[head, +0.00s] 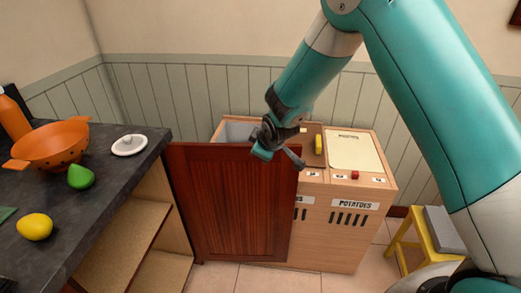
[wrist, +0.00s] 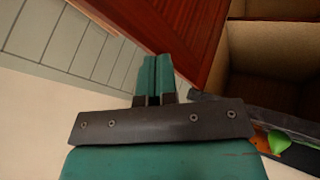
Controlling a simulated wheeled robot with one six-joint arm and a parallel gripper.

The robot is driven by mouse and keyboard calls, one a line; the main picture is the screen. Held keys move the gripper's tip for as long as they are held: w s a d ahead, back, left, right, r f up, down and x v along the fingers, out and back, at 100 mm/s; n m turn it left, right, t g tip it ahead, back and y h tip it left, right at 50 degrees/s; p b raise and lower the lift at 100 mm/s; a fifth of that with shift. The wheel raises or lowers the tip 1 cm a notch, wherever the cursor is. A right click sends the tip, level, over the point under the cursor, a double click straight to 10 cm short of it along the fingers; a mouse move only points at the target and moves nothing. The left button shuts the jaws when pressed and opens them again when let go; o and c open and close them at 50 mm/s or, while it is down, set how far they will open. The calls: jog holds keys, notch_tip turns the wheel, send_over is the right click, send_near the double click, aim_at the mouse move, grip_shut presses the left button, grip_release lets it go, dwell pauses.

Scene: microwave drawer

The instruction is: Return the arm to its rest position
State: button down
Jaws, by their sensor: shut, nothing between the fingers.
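My gripper (head: 264,152) hangs at the end of my teal arm in the head view, near the top edge of the open reddish-brown cabinet door (head: 232,205). In the wrist view my gripper (wrist: 153,62) has its two teal fingers side by side and shut, with nothing between them. The door (wrist: 165,27) also shows in the wrist view, beyond and to the right of the fingers. I cannot tell whether my gripper touches the door.
A dark counter (head: 110,178) at the left holds an orange colander (head: 52,143), a lime (head: 81,177), a lemon (head: 35,227) and a white dish (head: 129,145). Behind the door stands a wooden bin cabinet (head: 335,230). A yellow stool (head: 409,238) stands at right.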

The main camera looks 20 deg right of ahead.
jog(key=s+a+r+m+g+y+p, duration=0.1)
jog(key=s+a+r+m+g+y, duration=0.15)
jog(key=s+r, duration=1.2)
jog(key=s+r+g, duration=0.2)
jog(key=s+r, duration=0.1)
jog(key=s, duration=0.7)
jog(key=s+a+r+g+y, duration=0.1)
jog(key=s+r+g, duration=0.2)
jog(key=s, duration=0.8)
jog(key=shift+s+r, duration=0.2)
jog(key=shift+a+m, duration=0.1)
jog(key=shift+m, duration=0.15)
